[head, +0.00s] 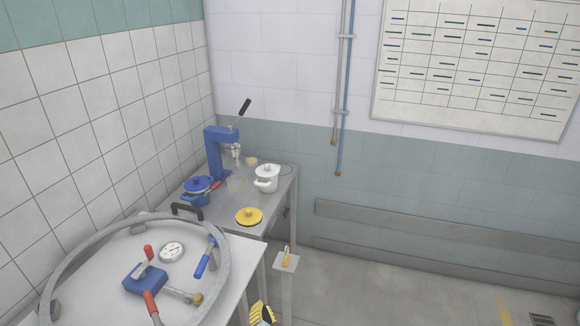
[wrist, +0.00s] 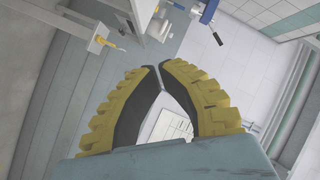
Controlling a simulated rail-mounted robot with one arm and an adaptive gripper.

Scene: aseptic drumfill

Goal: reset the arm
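My gripper (wrist: 160,66) shows large in the wrist view, with ribbed yellow fingers and black inner pads. Its fingertips meet or nearly meet, and the bowed gap behind them holds nothing; only the wall and the white chart show through it. In the head view only a small part of my gripper (head: 262,314) shows at the bottom edge, over the floor right of the near table. It touches nothing that I can see.
The near table (head: 100,262) holds a large hose ring, a blue clamp device and a gauge. The bench behind it carries a blue press (head: 215,152), a white pot (head: 267,178), a blue pot (head: 198,190) and a yellow lid (head: 249,216). A small post (head: 286,262) stands nearby.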

